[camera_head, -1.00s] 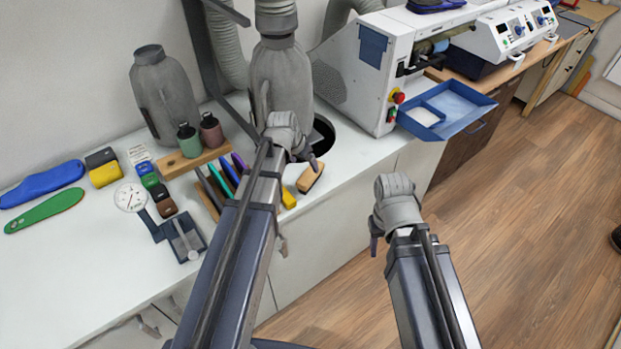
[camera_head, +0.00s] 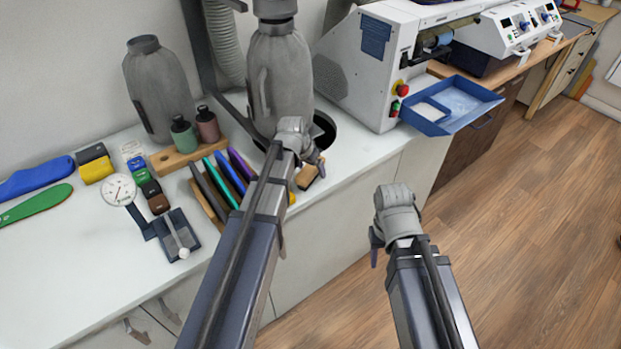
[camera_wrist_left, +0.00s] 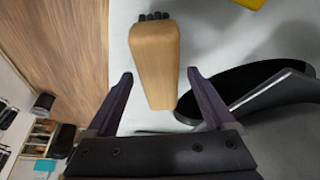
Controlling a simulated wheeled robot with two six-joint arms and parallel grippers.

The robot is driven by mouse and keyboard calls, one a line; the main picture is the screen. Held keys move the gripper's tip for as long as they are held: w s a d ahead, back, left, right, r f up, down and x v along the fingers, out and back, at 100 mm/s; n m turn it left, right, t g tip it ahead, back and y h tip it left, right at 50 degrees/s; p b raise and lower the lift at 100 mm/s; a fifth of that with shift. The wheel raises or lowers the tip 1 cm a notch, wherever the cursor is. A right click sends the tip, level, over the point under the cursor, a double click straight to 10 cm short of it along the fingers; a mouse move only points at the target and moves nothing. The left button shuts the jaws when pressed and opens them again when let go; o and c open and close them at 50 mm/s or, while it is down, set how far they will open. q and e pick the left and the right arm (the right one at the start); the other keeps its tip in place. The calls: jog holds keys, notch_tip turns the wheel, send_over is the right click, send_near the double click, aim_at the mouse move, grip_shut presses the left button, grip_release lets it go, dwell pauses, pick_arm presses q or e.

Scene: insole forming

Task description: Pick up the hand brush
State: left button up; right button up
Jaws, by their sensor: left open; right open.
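The hand brush shows in the left wrist view as a tan wooden block (camera_wrist_left: 155,60) with dark bristles at its far end. It lies on the white counter, near its front edge. In the head view the brush (camera_head: 307,176) is partly hidden by my left gripper. My left gripper (camera_head: 316,165) is above and close to the brush. In the left wrist view the open fingers (camera_wrist_left: 158,88) are on either side of the brush's near end, apart from it. My right gripper (camera_head: 376,250) is open and empty over the floor, in front of the counter.
A grey bottle-shaped dust collector (camera_head: 280,80) stands over a round black hole behind the brush. A wooden rack with coloured pieces (camera_head: 222,180) is to the left. A white machine with a blue tray (camera_head: 450,105) is to the right.

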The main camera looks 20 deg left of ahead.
pick_arm(q)
jog(key=shift+f, duration=0.25)
dwell(0.5)
grip_shut()
dwell(0.8)
